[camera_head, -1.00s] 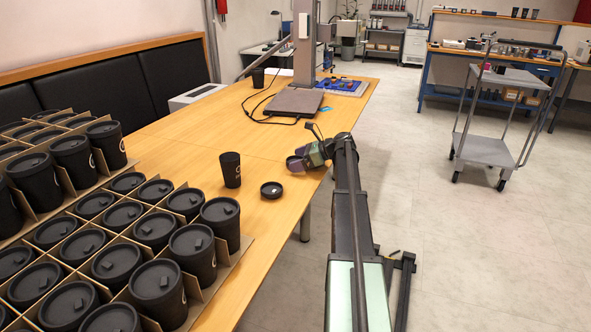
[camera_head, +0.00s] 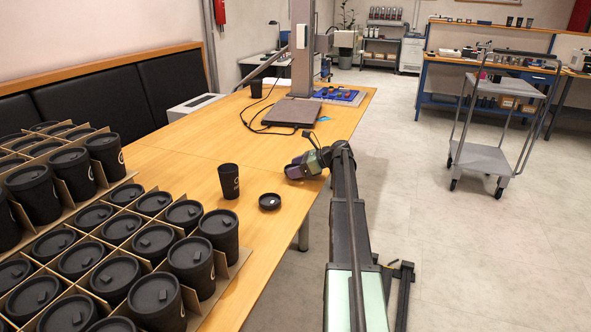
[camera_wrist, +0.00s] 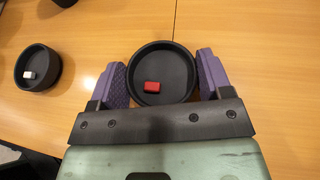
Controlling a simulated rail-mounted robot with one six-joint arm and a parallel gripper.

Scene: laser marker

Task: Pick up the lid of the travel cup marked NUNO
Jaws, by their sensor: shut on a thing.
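My gripper (camera_wrist: 162,85) has its two purple fingers on either side of a round black lid (camera_wrist: 178,62), shut on it. This lid shows a hollow, raised-rim face with a small red piece inside. Whether it touches the table cannot be told. A second black lid (camera_wrist: 38,70) with a white piece lies to the left, apart from the fingers; it also shows in the head view (camera_head: 269,202). A black travel cup (camera_head: 229,181) stands beside that lid. In the head view my gripper (camera_head: 296,170) is over the table's right edge area.
Cardboard dividers (camera_head: 228,276) hold many lidded black cups at the left. A closed laptop (camera_head: 291,112), cables and a blue mat (camera_head: 340,97) lie farther back on the wooden table (camera_head: 200,145). A grey trolley (camera_head: 483,158) stands on the floor at right.

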